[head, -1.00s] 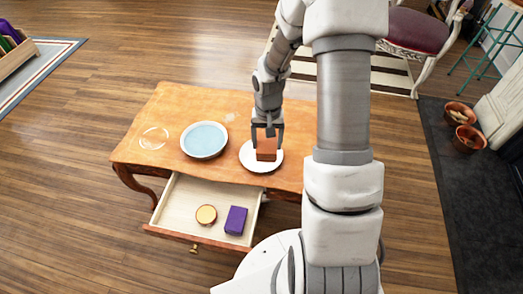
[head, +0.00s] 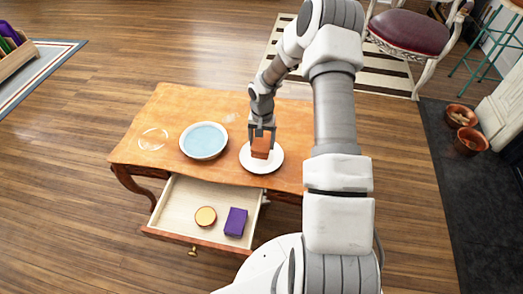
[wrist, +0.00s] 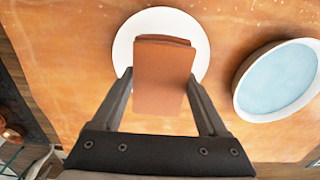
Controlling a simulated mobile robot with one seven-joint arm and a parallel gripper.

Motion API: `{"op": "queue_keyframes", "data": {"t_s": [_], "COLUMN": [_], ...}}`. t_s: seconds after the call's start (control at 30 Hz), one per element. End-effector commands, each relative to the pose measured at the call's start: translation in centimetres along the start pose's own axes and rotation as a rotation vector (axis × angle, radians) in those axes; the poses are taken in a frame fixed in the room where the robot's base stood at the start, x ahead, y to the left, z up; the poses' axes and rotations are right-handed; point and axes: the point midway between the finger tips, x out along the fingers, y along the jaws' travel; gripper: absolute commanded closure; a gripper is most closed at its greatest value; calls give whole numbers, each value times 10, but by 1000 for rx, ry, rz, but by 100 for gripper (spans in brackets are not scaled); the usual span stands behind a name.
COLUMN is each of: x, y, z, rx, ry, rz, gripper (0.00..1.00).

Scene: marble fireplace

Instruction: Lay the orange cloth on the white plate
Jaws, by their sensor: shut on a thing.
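The orange cloth (head: 261,147) is a folded, block-like piece. My gripper (head: 261,132) is shut on it from above. In the wrist view the cloth (wrist: 163,75) sits between the two fingers of my gripper (wrist: 160,92) and covers the middle of the plate. The white plate (head: 262,167) lies on the wooden table, right of the blue-filled bowl. In the wrist view the plate's rim (wrist: 122,45) shows around the cloth. The cloth is over the plate; I cannot tell whether its lower edge touches it.
A bowl with a pale blue inside (head: 204,140) stands left of the plate. A clear glass dish (head: 153,139) is at the table's left end. The open drawer (head: 181,203) holds a round yellow-topped item (head: 205,216) and a purple box (head: 236,222). The table's back left is clear.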

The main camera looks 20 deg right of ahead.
Motion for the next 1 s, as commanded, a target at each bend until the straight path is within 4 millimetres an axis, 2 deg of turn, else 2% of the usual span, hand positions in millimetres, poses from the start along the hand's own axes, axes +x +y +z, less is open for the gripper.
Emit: {"op": "queue_keyframes", "data": {"t_s": [0.17,0.43,0.67,0.93,0.97,1.0], "x": [8,44,43,51,50,49], "y": [-2,-3,-3,-2,-2,-2], "z": [-5,-5,-5,-5,-5,-5], "rx": [1,0,0,1,1,1], "ry": [-1,-2,0,0,0,0], "rz": [1,-1,0,1,1,1], "gripper": [78,78,78,78,18,11]}}
